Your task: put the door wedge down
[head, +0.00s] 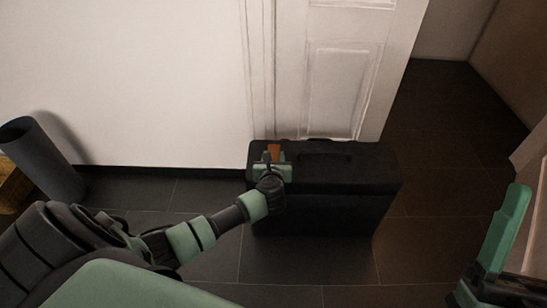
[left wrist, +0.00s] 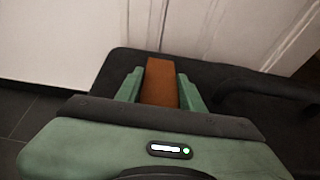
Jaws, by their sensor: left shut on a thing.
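The door wedge (head: 274,150) is a small orange-brown block. My left gripper (head: 271,162) is shut on it, over the left end of the top of a black case. In the left wrist view the wedge (left wrist: 161,83) stands between the two green fingers of the left gripper (left wrist: 160,92) and sticks out beyond their tips. I cannot tell whether the wedge touches the case top. My right gripper (head: 490,255) shows only in part at the lower right edge of the head view, away from the wedge; its opening cannot be made out.
The black case (head: 330,210) stands on the dark tiled floor (head: 430,240) against a white panelled door (head: 340,80), its handle (head: 325,157) on top. A grey cylinder (head: 42,160) leans at the left, near a wicker thing (head: 12,188). The floor right of the case is clear.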

